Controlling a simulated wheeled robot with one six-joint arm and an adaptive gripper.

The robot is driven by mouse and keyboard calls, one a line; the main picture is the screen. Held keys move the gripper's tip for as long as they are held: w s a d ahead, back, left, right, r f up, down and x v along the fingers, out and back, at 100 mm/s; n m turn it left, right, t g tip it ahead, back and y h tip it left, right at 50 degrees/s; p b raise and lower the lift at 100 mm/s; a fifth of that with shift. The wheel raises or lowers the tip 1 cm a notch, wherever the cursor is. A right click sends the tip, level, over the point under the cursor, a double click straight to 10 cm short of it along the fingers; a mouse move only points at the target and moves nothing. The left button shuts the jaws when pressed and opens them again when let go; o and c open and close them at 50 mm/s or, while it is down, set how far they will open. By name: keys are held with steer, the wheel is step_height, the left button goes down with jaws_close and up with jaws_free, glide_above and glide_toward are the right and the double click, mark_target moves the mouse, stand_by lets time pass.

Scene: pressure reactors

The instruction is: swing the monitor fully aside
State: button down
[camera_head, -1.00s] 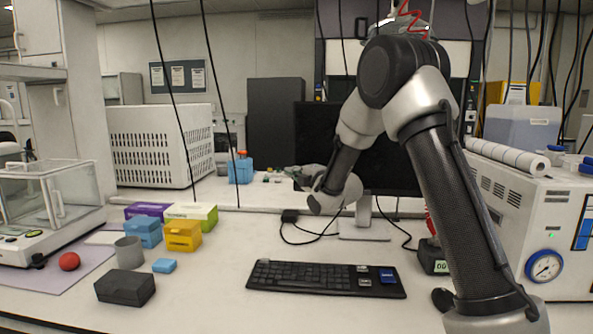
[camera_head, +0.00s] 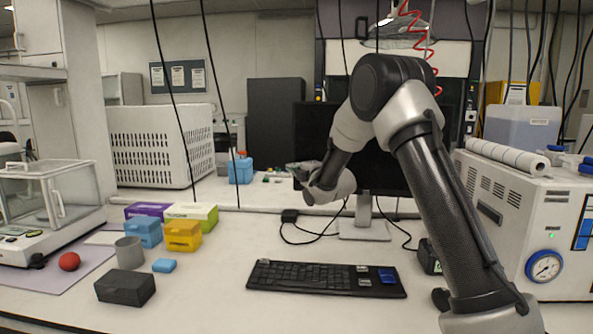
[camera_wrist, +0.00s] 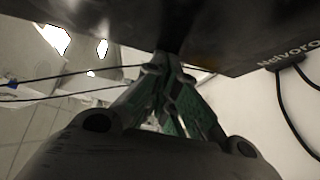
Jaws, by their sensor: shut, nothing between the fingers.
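The black monitor (camera_head: 312,128) stands upright on a light stand (camera_head: 364,228) at the back of the bench, its screen partly hidden by my arm. My gripper (camera_head: 302,170) is in front of the monitor's lower left part in the head view. In the wrist view, my gripper (camera_wrist: 168,65) is shut and empty, with its fingers pointing up to the dark monitor (camera_wrist: 225,30), which fills the top. The fingertips lie close to the monitor's lower edge. I cannot tell whether they touch it.
A keyboard (camera_head: 326,278) lies in front of the stand, with loose black cables between. Small boxes (camera_head: 183,235) and a grey cup (camera_head: 129,252) sit to the left. A white instrument with a gauge (camera_head: 520,225) stands close on the right. Hoses hang overhead.

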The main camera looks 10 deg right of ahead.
steer(key=w+d+m+h, duration=0.3)
steer(key=w+h, duration=0.1)
steer(key=w, duration=0.6)
steer(key=w+d+m+h, duration=0.2)
steer(key=w+d+h, duration=0.2)
steer(key=w, duration=0.6)
steer(key=shift+w+d+m+t+h, duration=0.15)
steer(key=shift+w+m+t+h, duration=0.05)
steer(key=shift+m+t+h, duration=0.25)
